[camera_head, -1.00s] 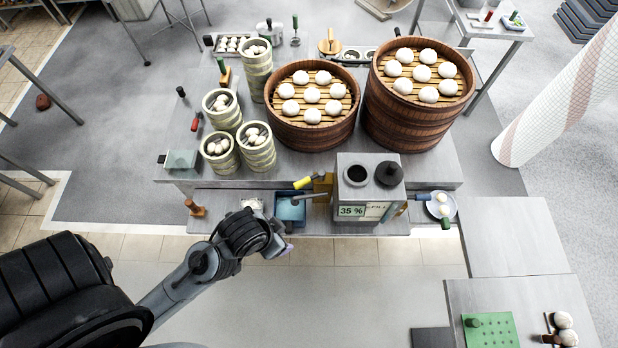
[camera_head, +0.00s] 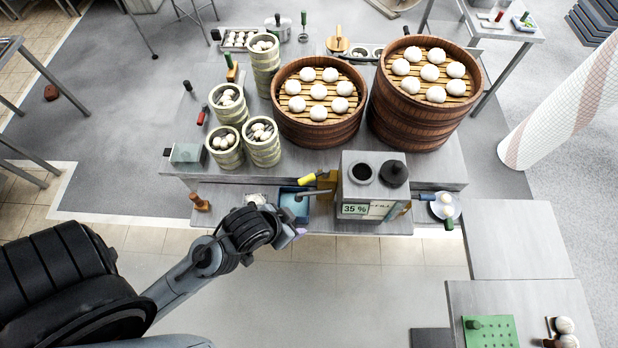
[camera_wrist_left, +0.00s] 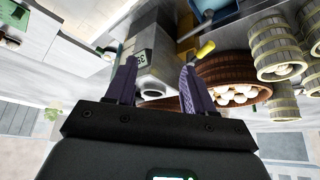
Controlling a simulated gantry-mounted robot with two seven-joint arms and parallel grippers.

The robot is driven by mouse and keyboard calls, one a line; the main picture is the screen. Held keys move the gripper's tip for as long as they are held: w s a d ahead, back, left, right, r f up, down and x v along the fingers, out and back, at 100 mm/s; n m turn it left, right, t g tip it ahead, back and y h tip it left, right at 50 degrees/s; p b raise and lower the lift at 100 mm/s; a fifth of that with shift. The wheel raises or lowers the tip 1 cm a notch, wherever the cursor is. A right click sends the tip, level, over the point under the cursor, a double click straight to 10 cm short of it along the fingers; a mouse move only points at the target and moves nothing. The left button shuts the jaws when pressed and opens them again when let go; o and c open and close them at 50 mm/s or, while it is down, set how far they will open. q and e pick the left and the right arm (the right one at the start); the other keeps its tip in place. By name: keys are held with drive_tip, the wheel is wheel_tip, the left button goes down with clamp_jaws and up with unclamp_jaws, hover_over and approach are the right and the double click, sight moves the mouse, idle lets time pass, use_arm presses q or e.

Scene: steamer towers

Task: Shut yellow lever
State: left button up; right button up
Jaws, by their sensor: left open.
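The yellow lever (camera_head: 312,177) sticks out to the left from a brass-coloured fitting (camera_head: 327,181) on the left side of a grey box (camera_head: 375,172) with a "35 %" display. In the left wrist view the yellow lever (camera_wrist_left: 205,48) shows just beyond the right fingertip, apart from it as far as I can tell. My left gripper (camera_head: 298,234) is in front of the table, below the lever in the picture. In the wrist view the left gripper (camera_wrist_left: 158,72) is open, with nothing between its fingers. My right gripper is not in view.
A blue basin (camera_head: 294,206) sits under a spout (camera_head: 315,192) left of the box. Small steamers (camera_head: 227,160) and two large steamers (camera_head: 318,130) with buns stand behind on the table. A blue handle and a white plate (camera_head: 443,206) are right of the box.

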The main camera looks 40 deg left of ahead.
use_arm(q)
drive_tip(key=w+a+f+t+h+b, duration=0.25)
drive_tip(key=w+t+b, duration=0.25)
drive_tip(key=w+t, duration=0.4)
drive_tip(key=m+t+h+b, duration=0.25)
drive_tip(key=m+b, duration=0.25)
drive_tip(key=b, duration=1.3)
approach(311, 178)
drive_tip(key=x, duration=0.5)
drive_tip(key=f+x, duration=0.1)
drive_tip(key=x, duration=0.2)
drive_tip(key=shift+w+a+f, duration=0.1)
drive_tip(key=shift+w+a, duration=0.15)
drive_tip(key=shift+w, duration=0.15)
drive_tip(key=shift+c, duration=0.3)
clamp_jaws()
